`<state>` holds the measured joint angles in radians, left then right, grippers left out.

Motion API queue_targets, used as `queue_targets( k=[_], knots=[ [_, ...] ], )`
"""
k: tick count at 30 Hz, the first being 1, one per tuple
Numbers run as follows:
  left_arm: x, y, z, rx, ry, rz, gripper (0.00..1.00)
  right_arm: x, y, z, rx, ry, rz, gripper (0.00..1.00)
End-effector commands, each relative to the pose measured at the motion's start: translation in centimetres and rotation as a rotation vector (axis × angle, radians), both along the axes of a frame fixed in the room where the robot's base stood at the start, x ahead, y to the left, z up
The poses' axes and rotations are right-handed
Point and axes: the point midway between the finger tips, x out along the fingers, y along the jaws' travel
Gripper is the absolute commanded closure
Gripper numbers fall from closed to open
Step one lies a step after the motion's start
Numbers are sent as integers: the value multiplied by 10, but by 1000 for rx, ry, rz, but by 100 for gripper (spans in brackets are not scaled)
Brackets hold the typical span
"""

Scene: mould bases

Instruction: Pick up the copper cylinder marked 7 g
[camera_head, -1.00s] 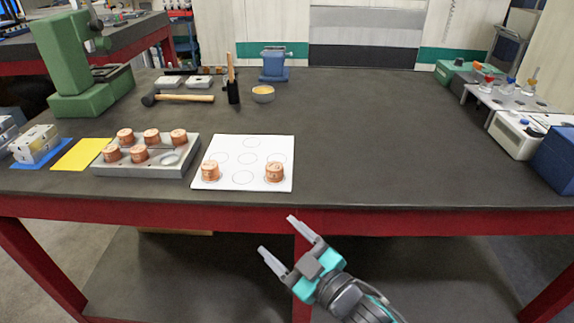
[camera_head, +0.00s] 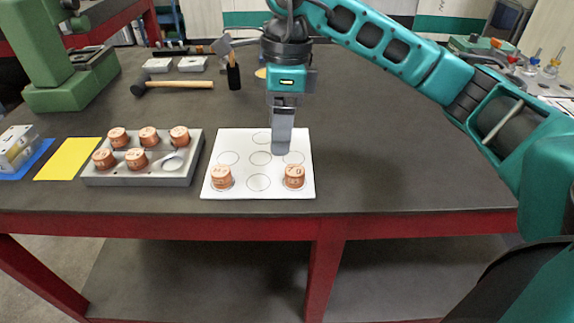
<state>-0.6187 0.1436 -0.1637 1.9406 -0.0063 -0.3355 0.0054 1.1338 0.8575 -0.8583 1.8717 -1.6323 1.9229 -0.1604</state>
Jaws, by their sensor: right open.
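Two copper cylinders stand upright on a white sheet (camera_head: 240,140) with drawn circles: one at the front left (camera_head: 221,178) and one at the front right (camera_head: 294,177). Several more copper cylinders (camera_head: 136,159) stand in a grey tray (camera_head: 150,180), which has one empty recess at its front right. The marks on their tops are too small to read, so I cannot tell which is 7 g. My right gripper (camera_head: 281,146) points down over the back right of the sheet, behind the front-right cylinder. It is open and empty, seen edge-on. My left gripper is not in view.
A yellow sheet (camera_head: 68,160) and a blue mat with a metal block (camera_head: 18,147) lie left of the tray. A hammer (camera_head: 180,84), metal blocks and a green press (camera_head: 65,80) stand behind. The dark tabletop right of the sheet is clear.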

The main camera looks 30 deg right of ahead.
Motion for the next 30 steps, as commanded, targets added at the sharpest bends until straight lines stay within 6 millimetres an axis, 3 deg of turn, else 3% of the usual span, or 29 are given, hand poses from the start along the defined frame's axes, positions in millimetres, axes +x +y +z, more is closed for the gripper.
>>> queue_targets(
  k=[2, 5, 15, 23, 30],
  knots=[
    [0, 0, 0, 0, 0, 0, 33, 3, -19, 11, -80, -24, -20, 29],
    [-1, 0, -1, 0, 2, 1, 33, 4, -29, 11, -126, -32, -34, 29],
    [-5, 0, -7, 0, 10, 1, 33, 4, -31, -46, -131, -29, -34, 29],
    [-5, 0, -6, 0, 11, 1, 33, 3, -32, -67, -130, -31, -35, 29],
    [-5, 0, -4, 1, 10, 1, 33, 1, -34, -102, -128, -29, -34, 29]
  ],
)
